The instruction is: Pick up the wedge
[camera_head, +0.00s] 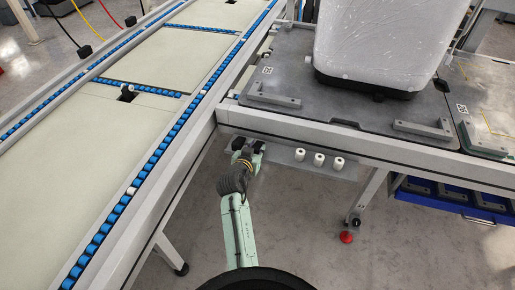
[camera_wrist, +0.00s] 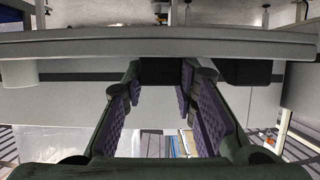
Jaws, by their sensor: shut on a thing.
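My gripper (camera_head: 247,150) is at the end of my pale green arm, just below the front edge of the grey worktable. In the wrist view its two fingers with purple pads (camera_wrist: 160,84) reach up around a dark block (camera_wrist: 162,70) under a grey rail. The jaws are shut on this block. Its full shape is hidden, so I cannot tell for certain that it is the wedge. A second dark block (camera_wrist: 245,73) sits just right of the fingers, under the same rail.
Several white cylinders, one here (camera_head: 318,160), stick out along the table front, right of my gripper. A conveyor (camera_head: 140,115) with blue rollers runs along the left. The grey worktable (camera_head: 285,70) holds a large wrapped white seat-like part (camera_head: 385,40). Blue bins (camera_head: 455,200) sit below right.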

